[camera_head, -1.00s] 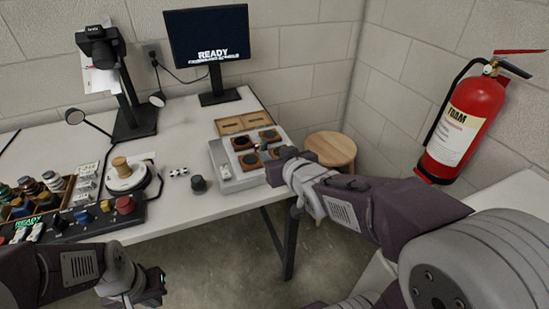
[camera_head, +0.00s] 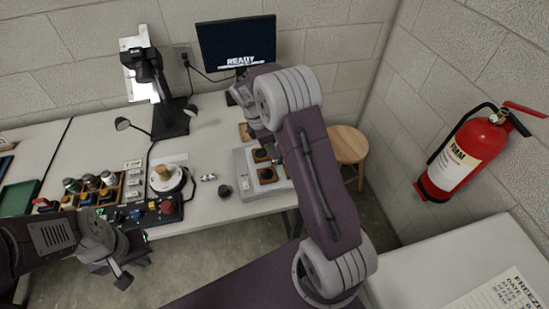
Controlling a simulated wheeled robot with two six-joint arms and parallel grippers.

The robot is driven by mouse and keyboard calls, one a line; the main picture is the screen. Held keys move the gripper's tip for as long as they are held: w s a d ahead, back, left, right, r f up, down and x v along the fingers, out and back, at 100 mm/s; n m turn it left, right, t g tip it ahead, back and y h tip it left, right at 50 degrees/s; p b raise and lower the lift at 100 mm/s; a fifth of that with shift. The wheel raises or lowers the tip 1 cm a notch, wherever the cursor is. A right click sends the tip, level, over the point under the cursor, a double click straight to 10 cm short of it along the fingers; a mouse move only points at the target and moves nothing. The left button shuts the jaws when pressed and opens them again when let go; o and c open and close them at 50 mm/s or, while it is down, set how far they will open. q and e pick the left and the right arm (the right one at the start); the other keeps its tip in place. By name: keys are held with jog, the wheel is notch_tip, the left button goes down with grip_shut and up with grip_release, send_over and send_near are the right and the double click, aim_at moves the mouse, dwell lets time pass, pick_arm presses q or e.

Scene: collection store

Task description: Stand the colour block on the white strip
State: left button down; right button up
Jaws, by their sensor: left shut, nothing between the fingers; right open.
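A small black-and-white piece (camera_head: 208,177) lies on the white table, left of a dark knob-like cylinder (camera_head: 225,191); I cannot tell whether it is the colour block. I cannot clearly pick out the white strip. My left gripper (camera_head: 125,277) is shut and empty, low in front of the table's front edge. My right gripper (camera_head: 244,97) is open, beyond my raised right arm, near the monitor's foot; its fingertips are largely hidden by my arm.
A grey tray (camera_head: 240,163) with brown square pieces is partly behind my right arm. A control panel (camera_head: 140,215), bottle rack (camera_head: 103,197) and round white stand (camera_head: 166,184) fill the left.

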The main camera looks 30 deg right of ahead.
aim_at(277, 161)
jog(key=x, duration=0.6)
jog(key=shift+w+f, duration=0.3)
jog(key=shift+f, duration=0.05)
grip_shut()
